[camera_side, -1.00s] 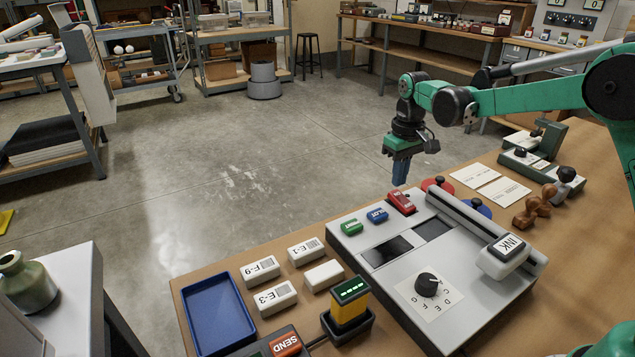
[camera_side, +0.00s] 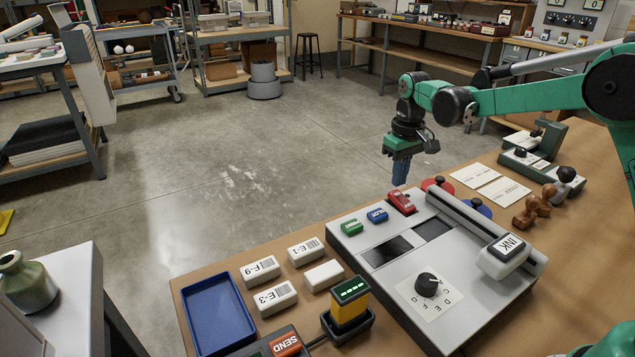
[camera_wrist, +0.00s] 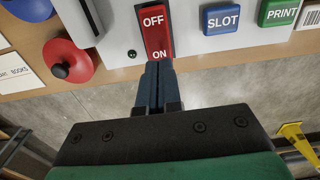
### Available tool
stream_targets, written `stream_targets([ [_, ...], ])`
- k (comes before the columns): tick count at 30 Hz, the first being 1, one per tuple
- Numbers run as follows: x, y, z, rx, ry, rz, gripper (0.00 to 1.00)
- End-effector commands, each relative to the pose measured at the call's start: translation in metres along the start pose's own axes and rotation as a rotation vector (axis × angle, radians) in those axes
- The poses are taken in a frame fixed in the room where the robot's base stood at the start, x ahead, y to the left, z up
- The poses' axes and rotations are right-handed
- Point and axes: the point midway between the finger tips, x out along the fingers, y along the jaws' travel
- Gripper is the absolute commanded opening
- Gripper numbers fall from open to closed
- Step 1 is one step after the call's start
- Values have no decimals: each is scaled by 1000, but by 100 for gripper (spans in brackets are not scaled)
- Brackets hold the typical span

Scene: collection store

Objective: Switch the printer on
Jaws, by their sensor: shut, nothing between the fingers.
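The printer (camera_side: 395,295) is a flat light-grey box on the bench, with a dial, dark windows, and green PRINT and blue SLOT buttons. Its red rocker switch (camera_side: 402,202) sits at its far corner; in the wrist view the switch (camera_wrist: 156,28) reads OFF at the top and ON at the bottom. A small dark green lamp (camera_wrist: 131,54) is beside it. My gripper (camera_side: 400,183) is shut and empty, pointing down just behind the switch. In the wrist view its blue fingertips (camera_wrist: 160,65) are at the ON end. I cannot tell whether they touch it.
A red round-knobbed disc (camera_wrist: 68,62) is left of the switch in the wrist view. An INK carriage (camera_side: 503,255) crosses the printer. A blue tray (camera_side: 217,312), labelled blocks and a yellow handheld device (camera_side: 350,305) stand on the near bench. Stamps (camera_side: 533,208) lie right.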

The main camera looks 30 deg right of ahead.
Motion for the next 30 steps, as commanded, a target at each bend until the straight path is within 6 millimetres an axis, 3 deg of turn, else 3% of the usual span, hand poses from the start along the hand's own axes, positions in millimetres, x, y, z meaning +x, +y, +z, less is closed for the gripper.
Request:
stream_targets([
  [30,14,0,0,0,0,0,0],
])
